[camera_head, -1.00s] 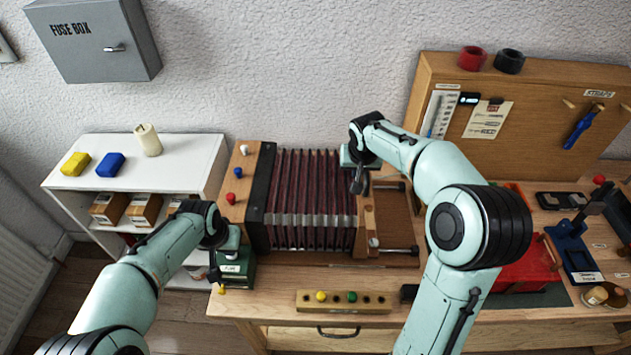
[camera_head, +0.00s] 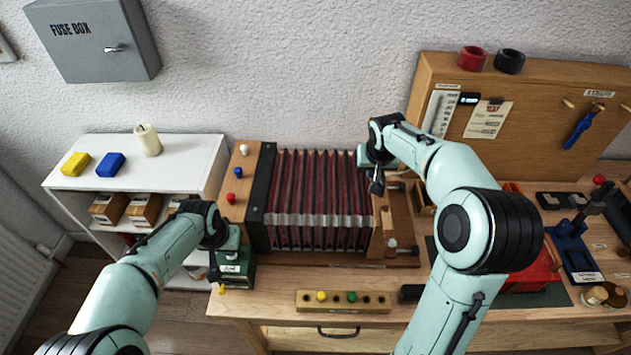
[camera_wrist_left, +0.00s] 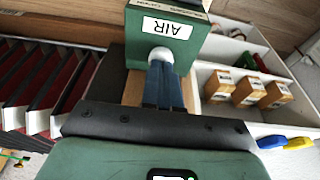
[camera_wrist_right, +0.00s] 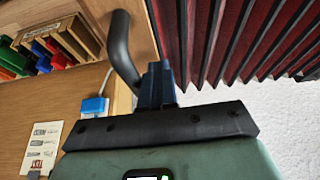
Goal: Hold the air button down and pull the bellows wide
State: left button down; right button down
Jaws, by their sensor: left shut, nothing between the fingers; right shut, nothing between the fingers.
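The bellows (camera_head: 318,200), dark red folds with a metal band, stand open between a wooden left end (camera_head: 236,195) and a wooden right end board (camera_head: 402,215). The white round air button (camera_wrist_left: 160,55) is on the green box labelled AIR (camera_wrist_left: 168,27). My left gripper (camera_wrist_left: 162,72) is shut and empty, its fingertips against the button in the left wrist view. In the head view the left arm hides the button. My right gripper (camera_wrist_right: 157,72) is shut and empty beside a dark curved handle (camera_wrist_right: 122,55) on the right end board, seemingly touching it; exact contact is unclear.
A white shelf (camera_head: 137,180) stands left. A wooden tool board (camera_head: 540,90) rises behind right. A red case (camera_head: 535,272) and a blue stand (camera_head: 578,250) occupy the bench right of my right arm.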

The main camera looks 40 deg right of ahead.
jog(key=shift+s+d, duration=1.5)
jog(key=shift+d, duration=0.25)
jog(key=shift+w+a, duration=0.1)
jog(key=shift+a, duration=0.05)
jog(key=shift+w+a, duration=0.6)
jog(key=shift+a, duration=0.1)
jog(key=shift+r, duration=0.1)
jog(key=shift+r, duration=3.45)
